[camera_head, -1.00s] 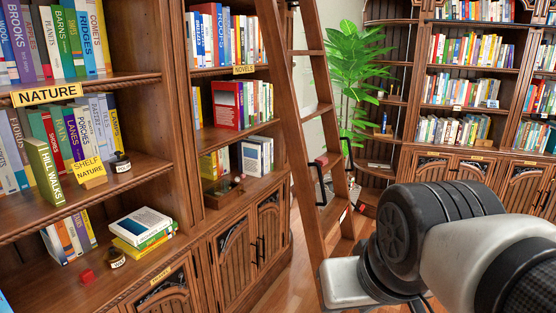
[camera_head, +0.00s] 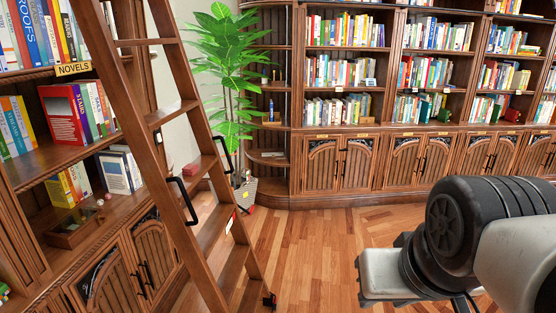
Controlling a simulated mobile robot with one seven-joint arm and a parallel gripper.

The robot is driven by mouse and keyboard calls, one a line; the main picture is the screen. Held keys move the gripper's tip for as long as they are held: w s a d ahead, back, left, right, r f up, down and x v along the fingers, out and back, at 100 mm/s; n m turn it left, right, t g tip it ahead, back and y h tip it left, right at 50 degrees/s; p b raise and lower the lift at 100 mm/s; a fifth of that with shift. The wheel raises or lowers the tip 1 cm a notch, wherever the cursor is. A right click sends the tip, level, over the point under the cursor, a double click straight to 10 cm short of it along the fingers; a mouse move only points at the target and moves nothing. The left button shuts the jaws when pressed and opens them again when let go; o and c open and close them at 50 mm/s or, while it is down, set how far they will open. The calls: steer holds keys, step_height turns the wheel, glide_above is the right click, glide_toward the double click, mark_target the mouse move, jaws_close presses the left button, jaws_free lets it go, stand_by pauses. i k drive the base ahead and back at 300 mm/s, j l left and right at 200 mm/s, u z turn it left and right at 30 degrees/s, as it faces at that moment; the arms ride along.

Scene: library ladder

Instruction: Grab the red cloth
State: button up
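I cannot make out for certain a red cloth in this view. A small dark red, flat item (camera_head: 196,168) lies on a step of the wooden ladder (camera_head: 165,113). It is too small to tell whether it is cloth or a book. My arm shows at the lower right, well to the right of the ladder. The fingers of my gripper are outside the picture.
The ladder leans against the bookshelf on the left (camera_head: 118,207), with black handles (camera_head: 184,200) on its rails. Bookcases (camera_head: 392,200) line the back. The wooden floor (camera_head: 310,245) between is clear.

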mark_target(190, 169)
steer(key=i+l+z, duration=0.7)
steer(key=i+z, duration=0.25)
steer(key=i+u, duration=0.3)
steer(key=u, duration=0.15)
steer(key=i+l+u, duration=0.1)
steer(key=i+u, duration=0.25)
steer(key=u, duration=0.15)
steer(key=i+l+u, duration=0.2)
steer(key=u, duration=0.25)
steer(key=i+u, duration=0.15)
steer(key=u, duration=0.25)
steer(key=i+l+u, duration=0.1)
steer(key=u, duration=0.3)
steer(key=i+l+u, duration=0.15)
steer(key=u, duration=0.3)
steer(key=i+l+u, duration=0.1)
steer(key=u, duration=0.3)
steer(key=i+l+u, duration=0.2)
steer(key=u, duration=0.2)
steer(key=i+l+u, duration=0.1)
steer(key=u, duration=0.3)
steer(key=i+l+u, duration=0.1)
steer(key=l+u, duration=0.7)
steer(key=i+j, duration=0.05)
steer(key=j, duration=0.05)
